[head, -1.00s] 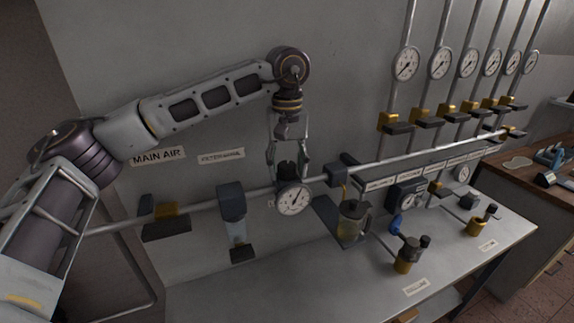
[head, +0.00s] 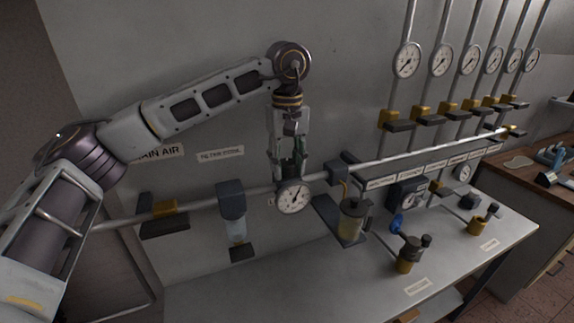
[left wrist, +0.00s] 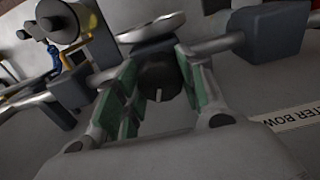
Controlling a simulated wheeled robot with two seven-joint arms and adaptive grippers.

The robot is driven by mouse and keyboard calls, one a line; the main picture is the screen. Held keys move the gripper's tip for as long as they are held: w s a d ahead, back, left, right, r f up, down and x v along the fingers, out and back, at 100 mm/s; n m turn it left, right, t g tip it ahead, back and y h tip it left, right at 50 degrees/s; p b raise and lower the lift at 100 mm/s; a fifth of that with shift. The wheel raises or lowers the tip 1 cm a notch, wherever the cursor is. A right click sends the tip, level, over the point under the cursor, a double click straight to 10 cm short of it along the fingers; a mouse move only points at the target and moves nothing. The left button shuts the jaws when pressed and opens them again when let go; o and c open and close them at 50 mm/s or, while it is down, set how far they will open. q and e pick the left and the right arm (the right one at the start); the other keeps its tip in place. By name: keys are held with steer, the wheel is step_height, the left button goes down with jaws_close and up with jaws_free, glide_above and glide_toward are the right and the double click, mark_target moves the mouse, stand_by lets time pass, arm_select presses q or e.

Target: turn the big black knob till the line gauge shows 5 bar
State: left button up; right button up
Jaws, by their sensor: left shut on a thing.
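The big black knob (left wrist: 160,78) sits between my left gripper's green-padded fingers in the left wrist view, with a pale mark on its face. My left gripper (head: 290,168) points down from above and is shut on the knob; in the head view its fingers mostly hide the knob. The line gauge (head: 293,197), a round white dial on the pipe, is just below the gripper. Its needle is too small to read exactly. In the left wrist view the gauge (left wrist: 152,27) shows only edge-on. My right gripper is not in view.
A pipe (head: 110,224) runs along the wall past a filter (head: 236,230) left of the gauge and a clear-bowled unit (head: 352,220) to its right. Several upright pipes with gauges and yellow valves (head: 390,118) stand at the right. The bench top (head: 290,275) below is mostly clear.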

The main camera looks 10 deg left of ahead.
mark_target(287, 162)
arm_select(q)
steer(key=shift+n+b, duration=0.55)
steer(key=shift+n, duration=1.55)
steer(key=o, duration=1)
steer(key=shift+r, duration=6)
